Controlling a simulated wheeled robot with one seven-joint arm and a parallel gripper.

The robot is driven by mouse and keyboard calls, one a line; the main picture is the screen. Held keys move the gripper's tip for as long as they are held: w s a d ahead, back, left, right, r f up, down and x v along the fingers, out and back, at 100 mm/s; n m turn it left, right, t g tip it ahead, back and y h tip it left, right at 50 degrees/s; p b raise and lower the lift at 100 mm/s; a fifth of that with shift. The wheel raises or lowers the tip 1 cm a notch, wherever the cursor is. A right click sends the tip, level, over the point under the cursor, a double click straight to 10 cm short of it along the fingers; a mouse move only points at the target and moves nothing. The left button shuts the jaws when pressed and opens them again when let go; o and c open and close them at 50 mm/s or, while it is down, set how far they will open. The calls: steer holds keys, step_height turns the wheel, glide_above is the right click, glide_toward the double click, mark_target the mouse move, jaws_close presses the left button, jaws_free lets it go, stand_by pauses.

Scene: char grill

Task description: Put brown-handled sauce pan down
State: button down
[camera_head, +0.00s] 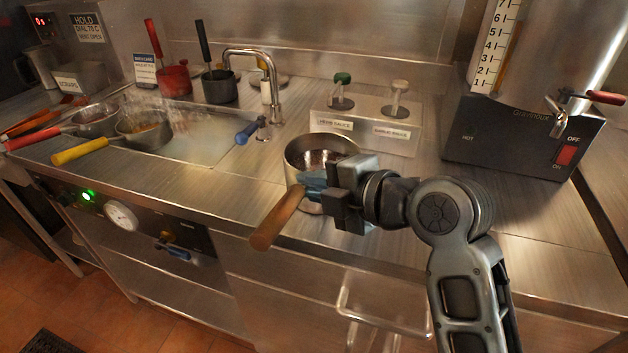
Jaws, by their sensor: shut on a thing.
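The brown-handled sauce pan (293,150) is a steel pot at the front edge of the steel counter (230,195), with dark contents inside. Its brown handle (277,218) points toward the front left and sticks out past the counter edge. My gripper (318,186) is shut on the pan near where the handle meets the pot, reaching in from the right. The pan looks upright. My gripper hides part of its front right side, and I cannot tell whether its base touches the counter.
Left of the pan is a hot well (190,140) with a yellow-handled pan (140,130) and a red-handled pan (95,120). Behind stand a faucet (272,80) and a sauce pump station (365,125). A large steel dispenser (520,140) stands at right. Counter between pan and dispenser is clear.

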steer(key=c, duration=1.2)
jaws_free()
steer(key=shift+f, duration=0.1)
steer(key=shift+o, duration=0.2)
steer(key=b+v, duration=0.1)
steer(key=v, duration=1.1)
